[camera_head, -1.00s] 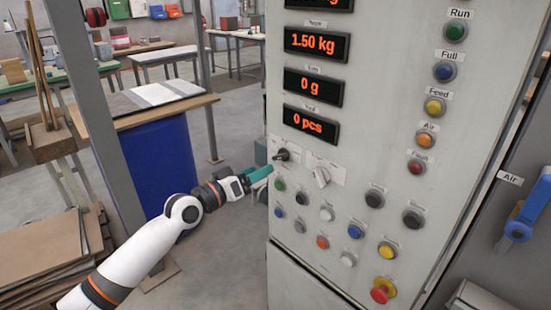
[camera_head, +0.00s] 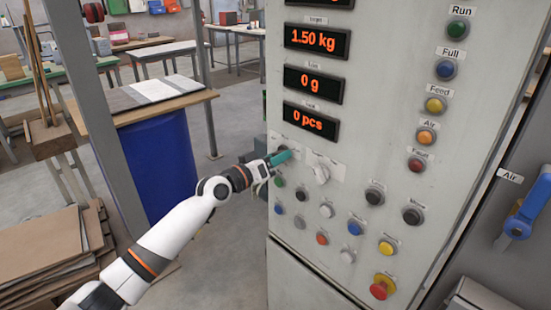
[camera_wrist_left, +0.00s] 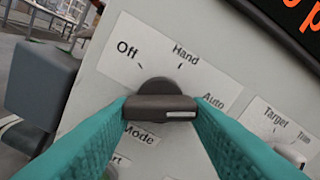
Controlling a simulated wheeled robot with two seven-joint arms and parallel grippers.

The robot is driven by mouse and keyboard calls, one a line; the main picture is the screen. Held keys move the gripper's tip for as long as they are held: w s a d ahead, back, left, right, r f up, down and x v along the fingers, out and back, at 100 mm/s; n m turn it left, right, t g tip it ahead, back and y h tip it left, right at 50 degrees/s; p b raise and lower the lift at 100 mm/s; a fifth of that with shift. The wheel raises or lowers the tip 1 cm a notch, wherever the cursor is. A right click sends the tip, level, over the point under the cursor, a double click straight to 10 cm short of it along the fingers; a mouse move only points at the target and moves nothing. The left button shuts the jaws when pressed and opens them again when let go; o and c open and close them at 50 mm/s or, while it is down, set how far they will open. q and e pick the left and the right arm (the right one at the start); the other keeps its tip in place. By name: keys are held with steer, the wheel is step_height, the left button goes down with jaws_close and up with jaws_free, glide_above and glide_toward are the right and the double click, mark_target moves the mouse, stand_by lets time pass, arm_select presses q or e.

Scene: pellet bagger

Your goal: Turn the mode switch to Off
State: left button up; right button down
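The mode switch (camera_wrist_left: 152,104) is a dark knob with a bar grip on a white label plate marked Off, Hand and Auto. In the left wrist view the bar lies level, its white mark at the right end, on the Auto side. My left gripper (camera_head: 284,157) is at the switch, its teal fingers apart, one at each end of the bar. I cannot tell whether they touch it. In the head view the fingers mostly hide the switch. My right gripper is not in view.
A second selector (camera_head: 321,173), pale and marked Target and Trim, sits just right. Several push buttons lie below, with a red emergency stop (camera_head: 379,291) at lower right. Displays (camera_head: 312,121) are above. A blue barrel (camera_head: 160,168) stands left of the cabinet.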

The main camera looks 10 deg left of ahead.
arm_select(q)
steer(key=shift+c, duration=1.3)
steer(key=shift+n, duration=0.3)
steer(key=shift+r+n+p, duration=0.2)
steer(key=shift+n+p, duration=2.75)
steer(key=shift+n, duration=2.9)
steer(key=shift+r+n+p, duration=0.2)
steer(key=shift+n+p, duration=2.7)
steer(key=shift+n, duration=2.95)
